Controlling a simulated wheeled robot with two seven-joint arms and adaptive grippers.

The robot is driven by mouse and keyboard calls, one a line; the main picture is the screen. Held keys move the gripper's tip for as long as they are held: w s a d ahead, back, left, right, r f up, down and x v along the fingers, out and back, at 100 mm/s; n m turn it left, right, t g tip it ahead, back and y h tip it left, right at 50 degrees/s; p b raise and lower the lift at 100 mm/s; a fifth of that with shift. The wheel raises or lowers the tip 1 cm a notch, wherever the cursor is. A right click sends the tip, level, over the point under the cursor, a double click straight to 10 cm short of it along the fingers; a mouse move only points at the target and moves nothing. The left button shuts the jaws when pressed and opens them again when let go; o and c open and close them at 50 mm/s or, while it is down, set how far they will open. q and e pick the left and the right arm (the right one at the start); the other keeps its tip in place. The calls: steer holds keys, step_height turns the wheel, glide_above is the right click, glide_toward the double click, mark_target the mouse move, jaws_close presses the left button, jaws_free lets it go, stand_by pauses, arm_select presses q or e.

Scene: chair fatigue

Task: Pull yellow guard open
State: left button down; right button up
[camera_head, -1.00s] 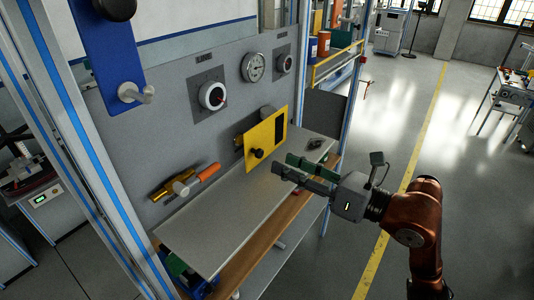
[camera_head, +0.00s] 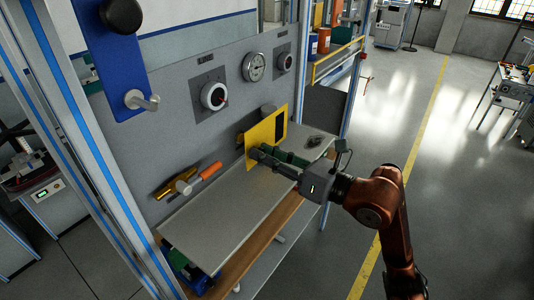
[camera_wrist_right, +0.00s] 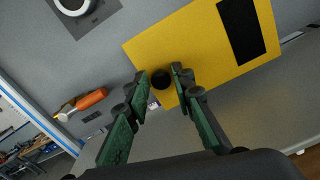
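The yellow guard (camera_head: 264,131) is a flat plate with a dark rectangular slot, standing in front of the grey panel above a shelf. It also fills the upper right of the wrist view (camera_wrist_right: 196,48). A round black knob (camera_wrist_right: 161,79) sits near its lower left corner. My right gripper (camera_head: 262,153) is at the guard's lower edge, in front of that corner, hiding the knob in the head view. In the wrist view its open fingers (camera_wrist_right: 160,76) lie on either side of the knob, with a small gap visible. My left gripper is out of view.
A grey shelf (camera_head: 228,208) runs below the panel. An orange-handled tool (camera_head: 211,171) is at the panel left of the guard. Dials and a gauge (camera_head: 253,66) are above. A frame post (camera_head: 352,85) stands at right; the floor beyond is open.

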jaws_close()
steer(key=shift+d, duration=0.15)
stand_by(0.4)
